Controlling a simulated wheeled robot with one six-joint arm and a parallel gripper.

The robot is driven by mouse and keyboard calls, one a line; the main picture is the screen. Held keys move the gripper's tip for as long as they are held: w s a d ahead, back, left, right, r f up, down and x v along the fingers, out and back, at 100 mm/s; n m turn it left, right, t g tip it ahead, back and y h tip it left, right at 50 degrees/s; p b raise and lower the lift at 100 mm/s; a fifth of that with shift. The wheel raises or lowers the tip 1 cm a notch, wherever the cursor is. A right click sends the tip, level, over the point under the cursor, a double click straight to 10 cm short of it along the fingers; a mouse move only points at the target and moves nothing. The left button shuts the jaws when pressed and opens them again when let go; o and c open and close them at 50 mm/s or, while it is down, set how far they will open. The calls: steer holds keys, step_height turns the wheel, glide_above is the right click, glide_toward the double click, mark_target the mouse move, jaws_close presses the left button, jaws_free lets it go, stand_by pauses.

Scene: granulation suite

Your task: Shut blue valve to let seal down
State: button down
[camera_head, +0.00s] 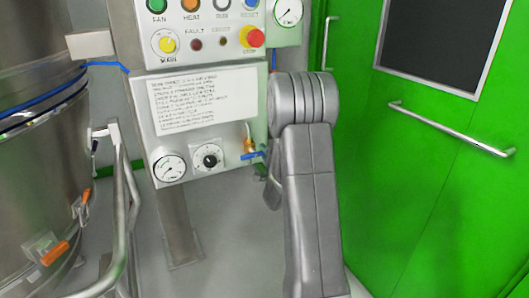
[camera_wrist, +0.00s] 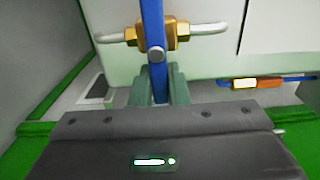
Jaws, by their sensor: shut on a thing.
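The blue valve handle (camera_head: 252,156) sits at the lower right of the control panel, beside a brass valve body (camera_head: 248,145). In the wrist view the blue handle (camera_wrist: 153,30) runs up and down, across the silver pipe (camera_wrist: 208,28) and in front of the brass body (camera_wrist: 178,34). My gripper (camera_wrist: 159,84) is shut on the lower part of the blue handle, one finger on each side. In the head view my arm hides most of my gripper and the right end of the handle.
The panel (camera_head: 205,105) carries two round gauges, a dial, several buttons and a red stop knob (camera_head: 256,37). A steel vessel (camera_head: 40,150) with rails stands at left. A green door (camera_head: 430,180) with a bar handle is at right. Another blue-handled fitting (camera_wrist: 256,83) shows in the wrist view.

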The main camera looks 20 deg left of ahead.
stand_by(0.4)
steer(key=c, duration=1.4)
jaws_free()
steer(key=shift+d, duration=0.15)
steer(key=p+v, duration=0.1)
steer(key=v, duration=1.2)
steer(key=shift+s+d+p, duration=0.15)
steer(key=shift+s+p, duration=0.15)
steer(key=b+x, duration=0.1)
steer(key=x, duration=1.2)
steer(key=shift+w+a+b, duration=0.3)
steer(key=shift+d, duration=0.1)
